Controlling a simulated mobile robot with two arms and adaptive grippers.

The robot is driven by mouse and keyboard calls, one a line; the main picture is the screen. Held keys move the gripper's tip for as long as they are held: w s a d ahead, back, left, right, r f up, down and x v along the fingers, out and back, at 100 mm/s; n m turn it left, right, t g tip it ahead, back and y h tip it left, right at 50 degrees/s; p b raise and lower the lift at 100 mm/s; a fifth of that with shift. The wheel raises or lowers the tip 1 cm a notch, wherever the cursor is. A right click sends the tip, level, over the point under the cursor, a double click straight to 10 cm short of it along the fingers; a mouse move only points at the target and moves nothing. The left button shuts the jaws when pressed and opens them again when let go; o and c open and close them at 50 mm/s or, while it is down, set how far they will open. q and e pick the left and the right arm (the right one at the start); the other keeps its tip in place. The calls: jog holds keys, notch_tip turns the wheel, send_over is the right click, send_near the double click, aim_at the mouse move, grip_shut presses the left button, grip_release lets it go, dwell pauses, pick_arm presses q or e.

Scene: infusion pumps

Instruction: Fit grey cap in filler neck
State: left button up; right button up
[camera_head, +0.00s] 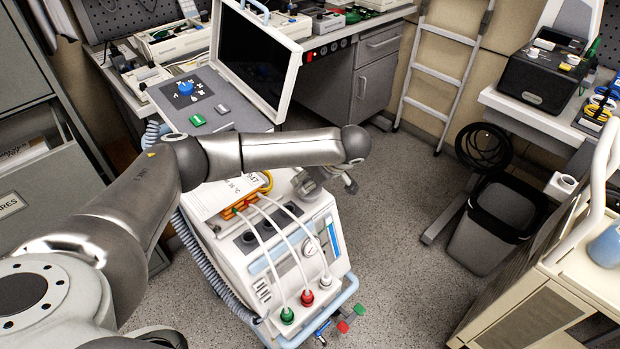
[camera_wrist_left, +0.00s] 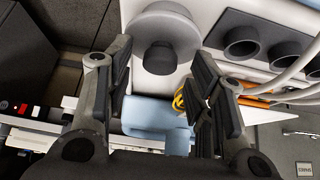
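My left gripper (camera_head: 328,182) is over the right side of the white machine's top in the head view, partly hidden by its own arm. In the left wrist view the left gripper (camera_wrist_left: 162,75) is open, its fingers apart. A grey round piece with a wide flange and a knob, apparently the grey cap (camera_wrist_left: 160,52), lies between and beyond the fingertips; contact cannot be told. Several dark round necks (camera_wrist_left: 241,42) stand in a row to its right; they also show on the machine top in the head view (camera_head: 250,236). Which is the filler neck is unclear. My right gripper is not in view.
The white machine (camera_head: 300,262) carries pale hoses (camera_head: 292,240), an orange manifold (camera_head: 240,207) and a screen (camera_head: 255,55). A light-blue part (camera_wrist_left: 155,113) and yellow loop (camera_wrist_left: 179,100) lie below the cap in the wrist view. Open floor (camera_head: 400,230) lies right of the machine.

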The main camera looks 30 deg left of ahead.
pick_arm(q)
jog(key=shift+o, duration=1)
jog(key=shift+w+f, duration=0.1)
